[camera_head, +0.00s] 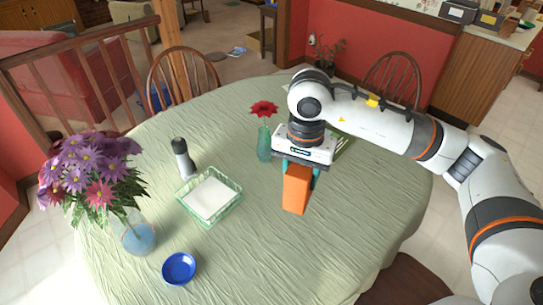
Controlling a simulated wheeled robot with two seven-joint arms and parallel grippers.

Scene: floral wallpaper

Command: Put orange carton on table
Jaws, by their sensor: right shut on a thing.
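The orange carton (296,189) is held upright in my right gripper (300,172), whose fingers are shut on its upper part. The carton is over the right half of the round table (330,250), which has a pale green cloth. I cannot tell whether the carton's bottom touches the cloth or is slightly above it. My left gripper is not in view.
A green vase with a red flower (264,143) stands just left of my right gripper. A green basket (209,198), a dark-topped bottle (183,158), a blue bowl (179,268) and a flower vase (138,237) are further left. The table's front right is clear.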

